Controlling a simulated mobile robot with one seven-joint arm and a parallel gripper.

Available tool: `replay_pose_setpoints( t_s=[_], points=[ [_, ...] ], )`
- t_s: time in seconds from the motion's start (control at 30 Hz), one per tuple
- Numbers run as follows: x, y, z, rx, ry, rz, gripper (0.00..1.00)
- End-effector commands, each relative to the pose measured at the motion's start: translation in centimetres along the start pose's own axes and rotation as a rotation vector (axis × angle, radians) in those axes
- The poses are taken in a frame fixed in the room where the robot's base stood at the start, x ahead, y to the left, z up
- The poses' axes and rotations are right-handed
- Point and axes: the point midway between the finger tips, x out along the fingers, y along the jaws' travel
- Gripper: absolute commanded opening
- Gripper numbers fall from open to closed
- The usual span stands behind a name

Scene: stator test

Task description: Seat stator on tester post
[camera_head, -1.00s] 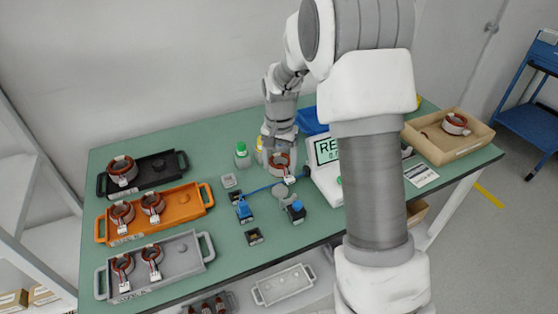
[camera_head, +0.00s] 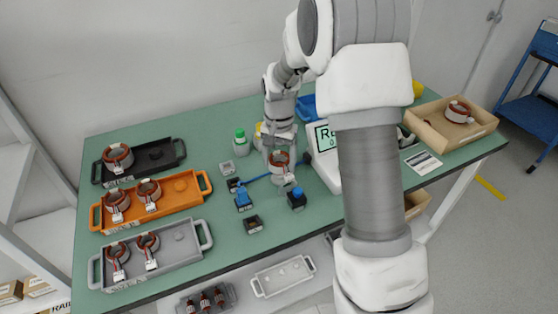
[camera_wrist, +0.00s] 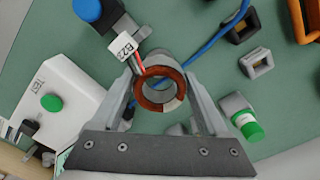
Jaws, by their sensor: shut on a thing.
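My gripper (camera_head: 280,142) is shut on a stator (camera_head: 279,160), a grey ring with a reddish-brown winding. In the wrist view the stator (camera_wrist: 159,93) sits between both fingers, with its wires and white tag (camera_wrist: 124,46) hanging to the upper left. In the head view the stator is over the spot of the grey tester post, which it and the gripper largely hide. I cannot tell whether the stator is around the post or above it. The white tester (camera_head: 326,170) with a lit display stands just right; its green button (camera_wrist: 51,102) shows in the wrist view.
An orange tray (camera_head: 180,200) and a grey tray (camera_head: 186,255), each with two stators, and a black tray (camera_head: 160,168) with one lie left. A cardboard box (camera_head: 435,138) holds a stator at right. Blue-capped connectors, a blue cable and a green-capped bottle (camera_head: 240,146) are close by.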

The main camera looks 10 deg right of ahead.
Motion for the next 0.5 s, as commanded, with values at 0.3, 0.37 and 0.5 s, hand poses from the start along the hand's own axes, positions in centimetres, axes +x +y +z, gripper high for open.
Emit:
replay_pose_setpoints(
  t_s=[0.3, 0.37, 0.5],
  points=[
    [0.9, 0.0, 0.0, 0.0, 0.0, 0.0, 0.0],
    [1.0, 0.0, 0.0, 0.0, 0.0, 0.0, 0.0],
    [1.4, 0.0, 0.0, 0.0, 0.0, 0.0, 0.0]
  ],
)
